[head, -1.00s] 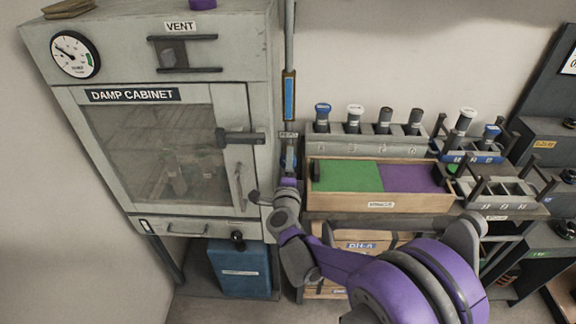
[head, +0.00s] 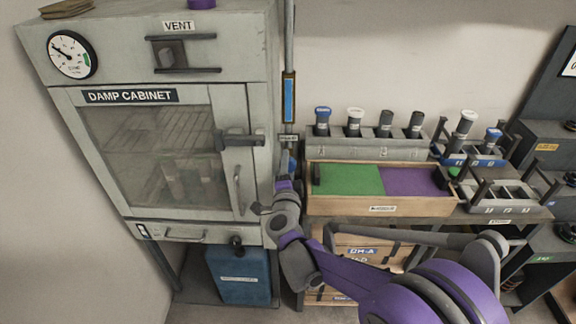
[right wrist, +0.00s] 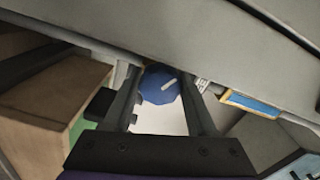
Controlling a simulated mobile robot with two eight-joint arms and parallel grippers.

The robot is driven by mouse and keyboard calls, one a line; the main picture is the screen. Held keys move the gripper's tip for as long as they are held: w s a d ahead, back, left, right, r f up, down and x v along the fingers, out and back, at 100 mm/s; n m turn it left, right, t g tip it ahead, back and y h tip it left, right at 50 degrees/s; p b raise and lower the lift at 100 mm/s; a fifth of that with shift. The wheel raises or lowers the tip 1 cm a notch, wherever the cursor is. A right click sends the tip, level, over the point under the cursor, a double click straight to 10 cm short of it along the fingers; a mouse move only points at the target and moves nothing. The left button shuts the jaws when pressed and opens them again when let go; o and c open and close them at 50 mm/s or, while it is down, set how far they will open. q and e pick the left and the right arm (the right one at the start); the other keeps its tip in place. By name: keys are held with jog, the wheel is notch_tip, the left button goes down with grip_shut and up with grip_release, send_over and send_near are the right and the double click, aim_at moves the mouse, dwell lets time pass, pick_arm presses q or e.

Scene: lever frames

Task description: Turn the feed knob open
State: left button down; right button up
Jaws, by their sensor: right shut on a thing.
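The blue feed knob (right wrist: 160,86) shows in the right wrist view, with a white pointer line slanting across its face. My right gripper (right wrist: 162,98) has one finger on each side of it and is shut on it. In the head view, the right gripper (head: 288,172) reaches up to the pipe beside the cabinet, where only a small part of the knob shows behind it. A small label plate (head: 288,138) sits on the pipe just above; its text is too small to read surely. My left gripper is not in view.
The damp cabinet (head: 225,190) with its handles stands close on the left of my right gripper. A wooden tray (head: 350,203) with green and purple sections is close on the right. A vertical pipe with a blue sight strip (head: 289,97) runs above. A blue bin (head: 240,275) stands below.

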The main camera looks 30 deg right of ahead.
jog(key=o, duration=1.1)
jog(key=v, duration=1.1)
jog(key=shift+d, duration=0.15)
